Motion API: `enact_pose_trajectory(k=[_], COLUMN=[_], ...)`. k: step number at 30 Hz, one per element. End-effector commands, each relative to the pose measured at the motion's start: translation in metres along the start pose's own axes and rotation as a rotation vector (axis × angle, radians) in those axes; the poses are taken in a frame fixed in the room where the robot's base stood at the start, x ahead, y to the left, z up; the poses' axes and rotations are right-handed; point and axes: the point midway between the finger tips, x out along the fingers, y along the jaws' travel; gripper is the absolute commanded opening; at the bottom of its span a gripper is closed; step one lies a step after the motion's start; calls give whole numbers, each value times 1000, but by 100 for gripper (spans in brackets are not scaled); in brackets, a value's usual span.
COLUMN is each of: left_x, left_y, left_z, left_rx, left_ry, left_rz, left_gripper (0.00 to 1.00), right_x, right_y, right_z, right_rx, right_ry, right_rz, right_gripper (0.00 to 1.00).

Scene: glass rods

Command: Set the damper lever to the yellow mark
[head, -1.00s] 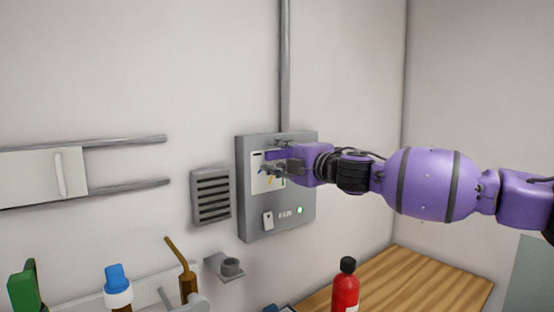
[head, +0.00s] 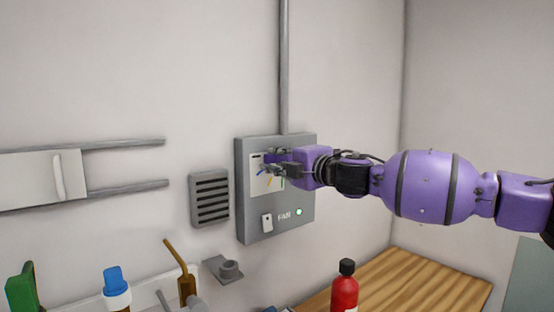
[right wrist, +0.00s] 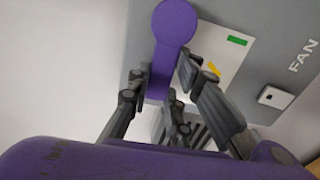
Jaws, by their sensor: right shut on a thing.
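The fan box (head: 302,190) on the wall has a white plate with blue (head: 261,169), yellow (head: 268,181) and green (head: 282,183) marks. In the right wrist view, the yellow mark (right wrist: 214,69) and green mark (right wrist: 237,40) lie right of the purple damper lever (right wrist: 174,24); the blue mark is not visible there. My right gripper (right wrist: 160,98) is shut on the lever, with fingers on both sides of its arm. In the head view, my right gripper (head: 268,167) covers much of the lever. I cannot tell exactly which mark the lever points to. My left gripper is not in view.
A switch (head: 267,222) and a lit green lamp (head: 299,212) sit low on the box. A vent (head: 210,198) and a small bracket (head: 226,268) are left of it. A red bottle (head: 345,288) stands below, by a wooden surface (head: 420,285).

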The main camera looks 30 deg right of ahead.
Motion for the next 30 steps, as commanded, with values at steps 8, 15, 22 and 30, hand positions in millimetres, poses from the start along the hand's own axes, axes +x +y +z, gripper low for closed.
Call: enact_pose_trajectory(k=[8, 15, 22, 30], left_x=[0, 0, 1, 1], left_y=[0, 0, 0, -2], left_z=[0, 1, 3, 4], left_rx=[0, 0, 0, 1], left_ry=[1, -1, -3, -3], left_rz=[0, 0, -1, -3], left_gripper=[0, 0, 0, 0], right_x=[0, 0, 0, 0], right_y=[-10, -23, -34, -43], right_z=[1, 5, 11, 19], right_rx=[-160, -381, -598, -816], right_ry=[-1, -1, -2, -1], right_rz=[-1, -2, -2, -2], right_gripper=[0, 0, 0, 0])
